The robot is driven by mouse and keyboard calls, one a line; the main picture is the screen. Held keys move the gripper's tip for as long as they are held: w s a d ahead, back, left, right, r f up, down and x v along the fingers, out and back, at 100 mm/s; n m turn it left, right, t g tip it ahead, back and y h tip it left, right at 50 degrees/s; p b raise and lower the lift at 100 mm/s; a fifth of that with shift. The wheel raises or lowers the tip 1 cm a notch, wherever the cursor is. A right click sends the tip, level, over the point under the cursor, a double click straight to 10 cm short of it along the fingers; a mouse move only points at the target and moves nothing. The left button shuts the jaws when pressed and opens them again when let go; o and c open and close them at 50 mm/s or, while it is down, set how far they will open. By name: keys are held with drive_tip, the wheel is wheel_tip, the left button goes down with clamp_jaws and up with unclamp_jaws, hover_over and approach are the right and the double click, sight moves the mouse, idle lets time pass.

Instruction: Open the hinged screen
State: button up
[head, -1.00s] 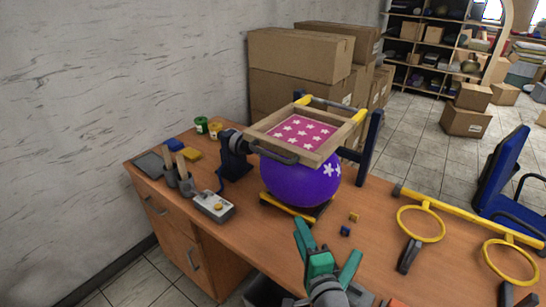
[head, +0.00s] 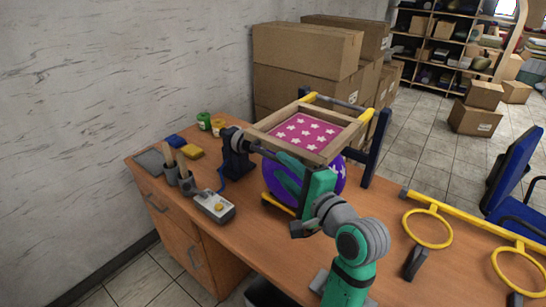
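The hinged screen (head: 306,132) is a wooden frame with a pink mesh and white stars. It lies roughly flat over a purple balloon (head: 328,185), with a dark handle (head: 270,154) on its front side. My gripper (head: 282,166), with green fingers, is in front of the balloon, just below the frame's front edge and close to the handle. Its fingers look apart, with purple showing between them. My gripper hides much of the balloon and the handle's right part. I cannot tell whether it touches the handle.
A dark clamp-like post (head: 236,152) stands left of the screen and a dark blue upright (head: 376,150) right of it. A grey control box (head: 214,206), tool cups and paint jars (head: 204,121) are at left. Yellow rings (head: 428,229) lie at right. Cardboard boxes (head: 305,52) stand behind.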

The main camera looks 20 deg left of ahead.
sight(276, 161)
drive_tip(key=shift+x, duration=3.1)
clamp_jaws()
